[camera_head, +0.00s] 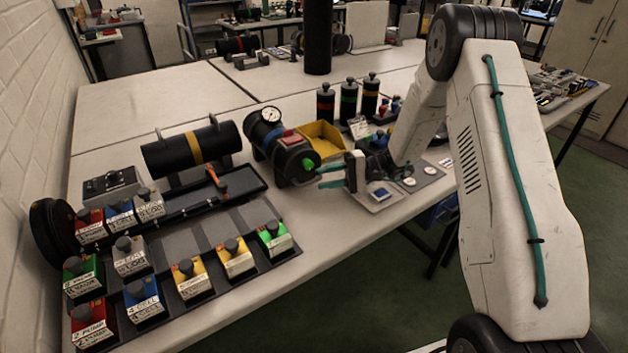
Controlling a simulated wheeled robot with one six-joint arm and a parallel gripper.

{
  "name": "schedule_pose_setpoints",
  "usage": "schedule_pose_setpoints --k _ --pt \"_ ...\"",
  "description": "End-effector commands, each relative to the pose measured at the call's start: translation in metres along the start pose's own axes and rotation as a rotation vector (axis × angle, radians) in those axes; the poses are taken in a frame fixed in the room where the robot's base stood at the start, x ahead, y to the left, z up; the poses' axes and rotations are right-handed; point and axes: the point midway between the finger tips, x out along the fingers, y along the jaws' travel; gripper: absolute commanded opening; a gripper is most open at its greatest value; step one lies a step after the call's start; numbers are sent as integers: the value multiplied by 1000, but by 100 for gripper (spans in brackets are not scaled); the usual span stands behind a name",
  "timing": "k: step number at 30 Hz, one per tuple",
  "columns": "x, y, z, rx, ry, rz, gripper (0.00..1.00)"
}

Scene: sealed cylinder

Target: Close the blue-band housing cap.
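A dark cylindrical housing (264,140) lies on the bench with a round gauge on top and a red block on its side. A bluish strip seems to run around it, but it is hard to make out. Its dark round end cap (292,168) faces right and front, with a green knob (308,164) on it. I cannot tell whether the cap is fully seated. My gripper (322,176) has two teal fingers pointing left at the cap, just right of the knob. The fingers are apart, with nothing visible between them. Contact with the cap cannot be told.
A yellow bin (322,138) stands right behind the housing. A yellow-banded cylinder (190,148) lies to the left. Several coloured labelled blocks fill a dark rack (205,236) at front left. Banded bottles (348,100) stand behind. The front right bench strip is clear.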

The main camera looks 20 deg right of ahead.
Motion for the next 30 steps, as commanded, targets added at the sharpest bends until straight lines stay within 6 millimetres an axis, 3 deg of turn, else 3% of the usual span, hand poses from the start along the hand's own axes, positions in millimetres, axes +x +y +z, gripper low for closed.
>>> schedule_pose_setpoints --k 3,7,23,26,30 --pt "-18 0 -1 -1 2 1 32" --pt "-27 0 -1 -1 1 1 32" --pt "-28 -3 1 -1 -5 7 32" --pt "-26 -14 9 -3 -25 34 32" --pt "-17 -50 40 -5 -90 137 32"
